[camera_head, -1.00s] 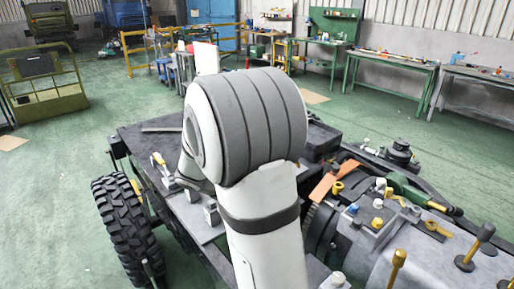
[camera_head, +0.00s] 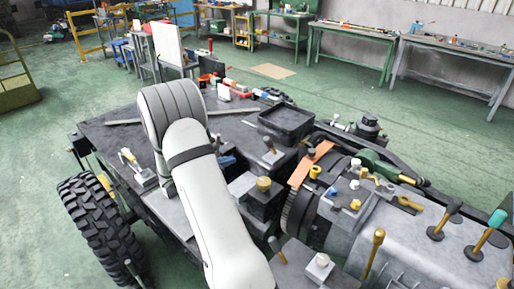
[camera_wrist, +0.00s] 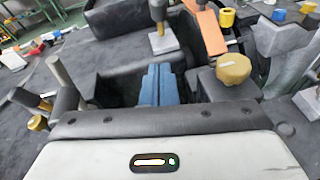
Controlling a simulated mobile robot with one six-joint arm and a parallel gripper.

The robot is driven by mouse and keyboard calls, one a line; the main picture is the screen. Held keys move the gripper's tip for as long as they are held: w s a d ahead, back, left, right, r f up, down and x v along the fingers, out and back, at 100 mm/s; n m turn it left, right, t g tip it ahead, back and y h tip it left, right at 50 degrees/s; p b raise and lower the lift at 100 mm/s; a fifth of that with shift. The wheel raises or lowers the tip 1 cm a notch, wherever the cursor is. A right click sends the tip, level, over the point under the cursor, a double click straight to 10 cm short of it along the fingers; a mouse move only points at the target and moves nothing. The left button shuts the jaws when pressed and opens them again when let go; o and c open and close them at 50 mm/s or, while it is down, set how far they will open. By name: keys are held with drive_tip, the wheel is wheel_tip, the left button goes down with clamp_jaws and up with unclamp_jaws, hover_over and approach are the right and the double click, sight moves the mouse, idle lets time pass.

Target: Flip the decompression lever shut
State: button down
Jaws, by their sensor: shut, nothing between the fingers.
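Several levers are in view, and I cannot tell for sure which is the decompression lever. A short dark-handled lever (camera_head: 269,147) stands on a small plate behind the gold-capped block; it also shows in the wrist view (camera_wrist: 157,14), just beyond my fingers. My gripper (camera_wrist: 160,72) has blue fingers pressed together and empty, apart from the levers. In the head view my arm mostly hides it.
The gold cap (camera_wrist: 233,68) sits close to the right of my fingers. An orange bar (camera_head: 309,164) and a black open tray (camera_head: 286,121) lie beyond. A grey post (camera_wrist: 61,78) rises at the left of the wrist view. The dark chassis deck (camera_head: 105,135) is partly clear.

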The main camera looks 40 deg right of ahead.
drive_tip(key=p, duration=0.3)
approach(271, 145)
wheel_tip(271, 145, down, 4)
drive_tip(key=w+d, duration=0.1)
drive_tip(key=w, duration=0.1)
drive_tip(key=shift+s+d+r+p, duration=0.1)
drive_tip(key=shift+d+r+p, duration=0.2)
drive_tip(key=shift+d, duration=0.35)
drive_tip(key=shift+s+d+r+p, duration=0.1)
drive_tip(key=shift+d+p, duration=0.3)
drive_tip(key=shift+d, duration=0.25)
drive_tip(key=shift+d+r+p, duration=0.2)
drive_tip(key=shift+d+p, duration=0.15)
drive_tip(key=shift+d, duration=0.35)
